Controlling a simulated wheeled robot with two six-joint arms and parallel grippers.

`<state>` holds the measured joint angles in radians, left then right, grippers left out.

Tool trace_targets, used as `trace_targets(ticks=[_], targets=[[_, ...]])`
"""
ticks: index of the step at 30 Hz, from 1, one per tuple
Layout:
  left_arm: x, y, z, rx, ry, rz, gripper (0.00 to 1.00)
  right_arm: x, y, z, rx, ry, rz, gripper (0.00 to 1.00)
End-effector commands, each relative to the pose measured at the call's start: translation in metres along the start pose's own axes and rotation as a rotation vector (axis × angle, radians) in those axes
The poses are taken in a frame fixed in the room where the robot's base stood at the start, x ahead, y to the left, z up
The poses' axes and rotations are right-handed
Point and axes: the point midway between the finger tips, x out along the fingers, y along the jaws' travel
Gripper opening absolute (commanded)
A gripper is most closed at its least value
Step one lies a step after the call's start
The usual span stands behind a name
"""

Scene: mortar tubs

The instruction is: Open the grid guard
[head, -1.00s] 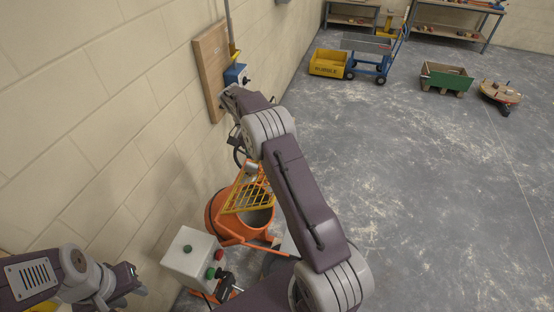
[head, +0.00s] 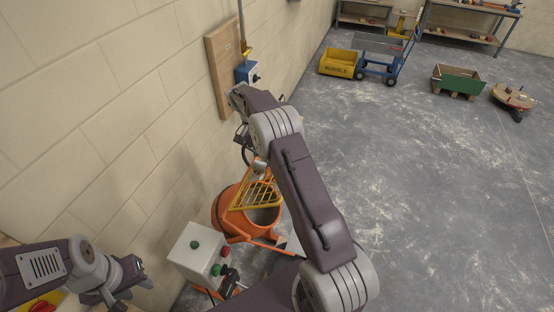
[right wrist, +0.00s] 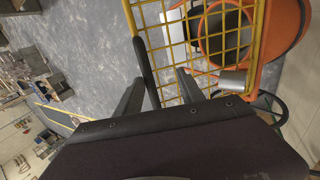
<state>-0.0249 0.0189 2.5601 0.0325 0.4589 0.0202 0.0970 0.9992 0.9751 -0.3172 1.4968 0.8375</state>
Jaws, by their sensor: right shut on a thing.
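The grid guard (head: 257,194) is a yellow mesh that stands tilted up at the mouth of the orange mixer drum (head: 228,212). In the right wrist view the guard (right wrist: 197,35) fills the upper middle, with a black handle (right wrist: 146,70) along its left edge. My right gripper (right wrist: 160,82) is shut on this handle, which lies between its fingers. In the head view my right arm hides part of the guard's surroundings, and the right fingertips cannot be made out. My left gripper (head: 124,280) is at the lower left, open and empty, apart from the mixer.
A pale control box (head: 194,250) with green and red buttons stands before the drum. The floor at right is clear.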

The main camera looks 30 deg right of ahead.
Motion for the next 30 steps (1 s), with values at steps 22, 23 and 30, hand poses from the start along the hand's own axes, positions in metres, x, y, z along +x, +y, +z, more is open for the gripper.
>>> trace_targets(ticks=[22, 23, 30], targets=[[0.0001, 0.0000, -0.0001, 0.000, 0.000, 0.000, 0.36, -0.0003, -0.0012, -0.0010, 0.000, 0.004, -0.005, 0.36], [0.0000, 0.0000, -0.0001, 0.000, 0.000, 0.000, 0.36, -0.0004, -0.0012, -0.0010, 0.000, 0.004, -0.005, 0.36], [0.0036, -0.0001, 0.0003, 0.000, 0.000, 0.000, 0.36, -0.0048, -0.0019, -0.0015, 0.000, 0.006, -0.006, 0.36]])
